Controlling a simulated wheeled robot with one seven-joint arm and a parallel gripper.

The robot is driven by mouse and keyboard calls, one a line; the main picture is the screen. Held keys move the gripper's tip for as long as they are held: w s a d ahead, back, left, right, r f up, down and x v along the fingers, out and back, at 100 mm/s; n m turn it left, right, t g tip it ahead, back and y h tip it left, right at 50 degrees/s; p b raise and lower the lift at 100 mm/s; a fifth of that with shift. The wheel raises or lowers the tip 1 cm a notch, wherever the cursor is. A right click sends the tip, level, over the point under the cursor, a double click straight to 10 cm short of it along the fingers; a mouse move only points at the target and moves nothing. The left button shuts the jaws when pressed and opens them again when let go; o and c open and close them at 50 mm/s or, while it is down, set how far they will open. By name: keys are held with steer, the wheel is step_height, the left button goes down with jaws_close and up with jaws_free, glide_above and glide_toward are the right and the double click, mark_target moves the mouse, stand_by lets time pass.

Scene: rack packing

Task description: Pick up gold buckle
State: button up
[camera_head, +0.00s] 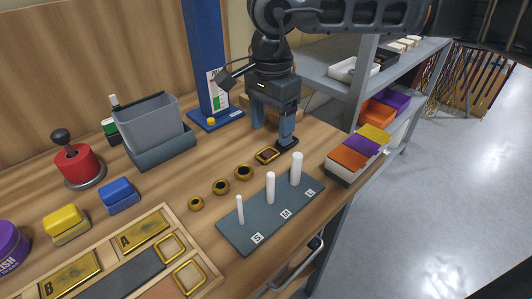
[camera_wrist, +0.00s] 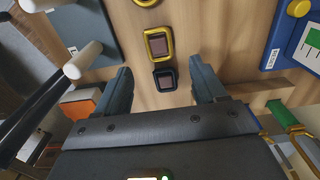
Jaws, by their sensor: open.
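A gold buckle (camera_head: 267,155) with a dark centre lies flat on the wooden bench, right of the row of gold rings. It also shows in the wrist view (camera_wrist: 149,45), just beyond a black buckle (camera_wrist: 165,79). My gripper (camera_head: 272,132) is over the bench, pointing down, open and empty. In the wrist view its fingers stand apart (camera_wrist: 161,80), with the black buckle in line with the gap and the gold buckle a little past the fingertips. The gap in height between fingers and buckles is hard to tell.
Three gold rings (camera_head: 220,187) lie beside a grey peg board (camera_head: 261,236) with white posts marked S, M and L. A blue stand (camera_head: 207,75) rises behind my gripper. A wooden tray (camera_head: 214,280) holds square gold frames.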

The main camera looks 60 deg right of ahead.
mark_target(271, 150)
steer(key=shift+d+f+p, duration=0.1)
steer(key=shift+f+p, duration=0.45)
steer(key=shift+f, duration=2.15)
steer(key=shift+c, duration=0.5)
steer(key=c, duration=1)
